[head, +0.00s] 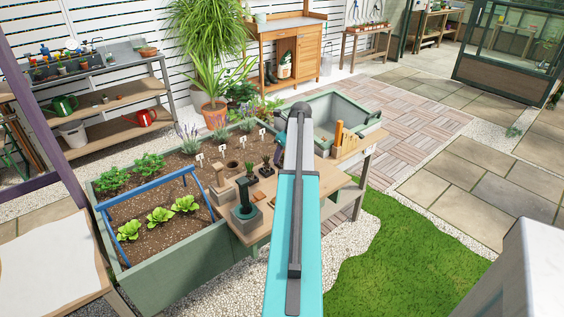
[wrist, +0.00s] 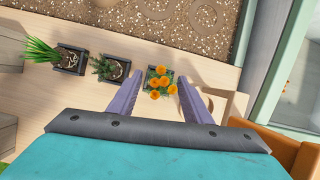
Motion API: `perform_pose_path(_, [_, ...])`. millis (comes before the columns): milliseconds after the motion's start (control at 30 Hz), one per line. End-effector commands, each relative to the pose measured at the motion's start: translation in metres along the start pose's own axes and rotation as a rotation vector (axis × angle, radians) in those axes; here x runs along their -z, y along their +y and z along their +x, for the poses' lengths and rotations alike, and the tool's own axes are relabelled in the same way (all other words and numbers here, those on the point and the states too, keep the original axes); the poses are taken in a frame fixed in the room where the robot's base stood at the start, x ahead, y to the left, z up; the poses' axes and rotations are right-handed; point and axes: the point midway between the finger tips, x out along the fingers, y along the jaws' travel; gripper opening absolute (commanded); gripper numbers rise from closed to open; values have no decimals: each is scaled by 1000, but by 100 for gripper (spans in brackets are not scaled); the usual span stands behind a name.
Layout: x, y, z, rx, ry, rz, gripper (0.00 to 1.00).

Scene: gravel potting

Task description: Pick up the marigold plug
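The marigold plug (wrist: 154,92), several orange blooms over a dark square pot, sits on the pale wooden potting board in the wrist view. My gripper (wrist: 160,84) is open and empty, its two purple-grey fingers spread on either side of the plug as seen from above. The height gap between fingertips and plug cannot be told. In the head view my turquoise arm covers the spot, and the marigold does not show there.
Two other plugs stand left of it, a bushy green one (wrist: 115,69) and a grassy one (wrist: 68,59). The soil bed with round holes (wrist: 156,8) lies beyond the board. A wooden box (wrist: 255,137) is close at right.

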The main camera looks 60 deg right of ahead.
Motion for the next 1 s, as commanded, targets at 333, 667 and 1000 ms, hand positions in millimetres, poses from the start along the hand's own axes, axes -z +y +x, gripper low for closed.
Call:
perform_pose_path(333, [0, 0, 0, 0, 0, 0, 18])
perform_pose_path(667, [-2, 0, -4, 1, -1, 0, 18])
perform_pose_path(1000, [-12, -2, -29, 1, -1, -1, 18])
